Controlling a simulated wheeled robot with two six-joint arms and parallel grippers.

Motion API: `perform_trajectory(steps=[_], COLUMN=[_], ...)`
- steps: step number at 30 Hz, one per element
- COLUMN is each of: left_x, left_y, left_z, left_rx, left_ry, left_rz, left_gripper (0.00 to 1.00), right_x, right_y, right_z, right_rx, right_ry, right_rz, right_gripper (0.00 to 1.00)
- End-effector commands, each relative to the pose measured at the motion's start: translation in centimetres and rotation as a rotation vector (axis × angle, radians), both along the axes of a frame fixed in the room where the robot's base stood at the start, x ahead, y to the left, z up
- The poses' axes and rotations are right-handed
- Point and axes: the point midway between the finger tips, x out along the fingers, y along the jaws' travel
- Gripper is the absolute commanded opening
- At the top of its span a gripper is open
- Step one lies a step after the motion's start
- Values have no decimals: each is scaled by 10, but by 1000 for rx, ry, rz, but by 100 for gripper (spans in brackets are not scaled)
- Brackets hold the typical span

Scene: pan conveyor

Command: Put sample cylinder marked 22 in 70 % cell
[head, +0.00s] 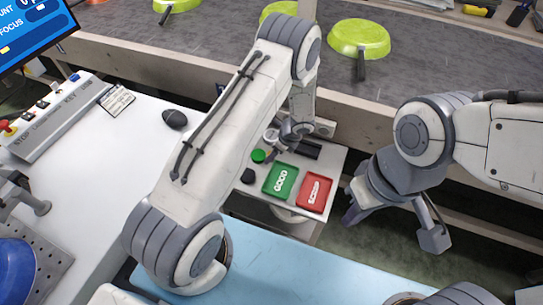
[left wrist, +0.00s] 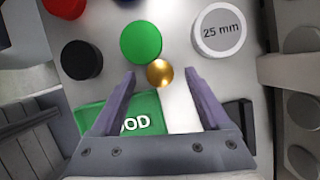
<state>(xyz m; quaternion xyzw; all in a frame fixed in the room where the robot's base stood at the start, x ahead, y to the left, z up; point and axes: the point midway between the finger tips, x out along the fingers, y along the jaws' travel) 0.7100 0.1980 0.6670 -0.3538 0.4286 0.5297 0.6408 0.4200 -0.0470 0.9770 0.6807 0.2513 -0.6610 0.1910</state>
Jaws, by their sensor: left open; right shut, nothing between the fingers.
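No cylinder marked 22 and no cell marked 70 % can be made out. My left gripper (left wrist: 161,75) is open, its two fingers pointing at a small gold ball or knob (left wrist: 160,73) between the fingertips; whether they touch it I cannot tell. In the head view my left gripper (head: 292,132) is above the small white table, partly hidden by its arm. A pale round piece marked 25 mm (left wrist: 220,30) lies to the right of the fingers. My right gripper (head: 351,216) is shut and empty, right of that table, over the floor.
A green cylinder (left wrist: 141,42) and a black one (left wrist: 82,60) stand near the left fingers. A green GOOD tray (head: 268,189) and a red tray (head: 303,204) lie on the white table (head: 335,160). Behind, a conveyor (head: 230,35) carries green pans (head: 358,36).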

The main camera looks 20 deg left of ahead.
Motion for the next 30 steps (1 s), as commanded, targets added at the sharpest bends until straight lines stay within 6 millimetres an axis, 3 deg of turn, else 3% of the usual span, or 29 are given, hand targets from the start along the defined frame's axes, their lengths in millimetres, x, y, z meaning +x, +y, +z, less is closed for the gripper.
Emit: perform_trajectory(steps=[3, 10, 11, 15, 17, 30], left_x=[0, 1, 1, 1, 1, 2], left_y=[4, 4, 4, 4, 4, 4], left_z=[-10, -11, -11, -11, -11, -1], left_rx=[0, 0, 0, 0, 0, 0], left_ry=[1, -1, -1, -1, 0, -4], left_rz=[-1, 0, 0, 0, 0, -1], left_gripper=[80, 80, 76, 22, 0, 0], right_x=[0, 0, 0, 0, 0, 0], right_y=[0, 0, 0, 0, 0, 0], right_z=[-1, -1, -1, -1, -1, 0], right_rx=[0, 0, 0, 0, 0, 0], right_ry=[0, 0, 0, 0, 0, 0], right_rz=[0, 0, 0, 0, 0, 0], right_gripper=[0, 0, 0, 0, 0, 0])
